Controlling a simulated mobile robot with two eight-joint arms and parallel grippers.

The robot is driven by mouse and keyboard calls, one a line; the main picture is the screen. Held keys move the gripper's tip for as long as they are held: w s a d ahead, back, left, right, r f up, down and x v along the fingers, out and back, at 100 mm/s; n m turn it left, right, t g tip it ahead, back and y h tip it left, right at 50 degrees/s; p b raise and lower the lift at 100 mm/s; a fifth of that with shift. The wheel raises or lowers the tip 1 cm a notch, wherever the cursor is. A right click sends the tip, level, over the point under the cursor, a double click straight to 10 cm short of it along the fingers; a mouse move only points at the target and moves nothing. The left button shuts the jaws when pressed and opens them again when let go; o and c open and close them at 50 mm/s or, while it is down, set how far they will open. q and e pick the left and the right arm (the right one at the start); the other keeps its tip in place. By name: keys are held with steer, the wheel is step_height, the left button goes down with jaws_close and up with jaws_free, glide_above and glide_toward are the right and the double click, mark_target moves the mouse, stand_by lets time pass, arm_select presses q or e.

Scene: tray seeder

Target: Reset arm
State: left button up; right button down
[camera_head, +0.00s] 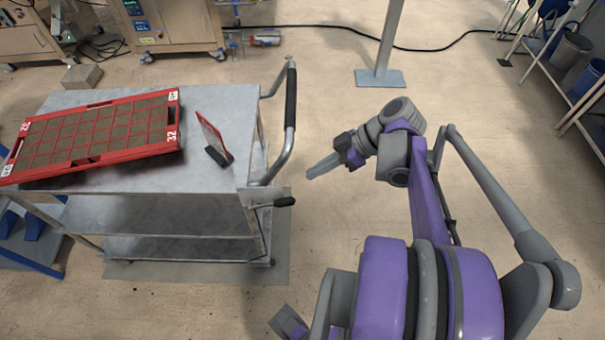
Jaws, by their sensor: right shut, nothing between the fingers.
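My right arm, purple and grey, reaches up from the bottom right of the head view. Its gripper (312,173) points left, shut and empty, over open floor just right of the cart's handle. It is apart from the cart and touches nothing that I can see.
A metal cart (222,111) stands at the left with a black-gripped handle (291,98). A post (379,77) stands behind my arm; racks with buckets (563,55) are far right.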

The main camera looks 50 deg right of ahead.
steer(key=shift+s+d+r, duration=0.15)
steer(key=shift+r, duration=0.05)
stand_by(0.6)
steer(key=a+f+m+h+p, duration=0.1)
steer(key=a+m+h, duration=0.1)
steer(key=a, duration=0.4)
steer(key=w+a+m+h+p, duration=0.1)
steer(key=a+m+h, duration=0.1)
steer(key=a, duration=0.4)
steer(key=w+a+f+m+g+h+p, duration=0.1)
steer(key=a+m+h+p, duration=0.1)
steer(key=a, duration=0.4)
steer(key=shift+w+a+f+m, duration=0.15)
steer(key=shift+a+f+m, duration=0.1)
steer(key=shift+f+m, duration=0.05)
